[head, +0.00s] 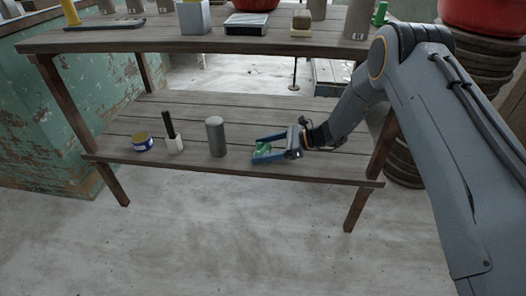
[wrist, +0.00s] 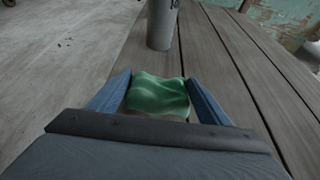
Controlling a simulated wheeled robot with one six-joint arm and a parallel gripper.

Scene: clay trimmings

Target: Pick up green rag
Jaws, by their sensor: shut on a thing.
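The green rag (head: 263,147) is a small crumpled cloth at the right part of the lower wooden shelf. My gripper (head: 268,148) reaches in from the right, low over that shelf, with its blue fingers on either side of the rag. In the wrist view the green rag (wrist: 158,96) fills the space between the two fingers of my gripper (wrist: 160,95), which are shut on it. The rag's near part is hidden by the gripper body. Whether the rag touches the shelf boards I cannot tell.
A grey cylinder (head: 215,136) stands left of my gripper, also ahead in the wrist view (wrist: 162,25). The upper shelf (head: 150,38) carries several items above my arm.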

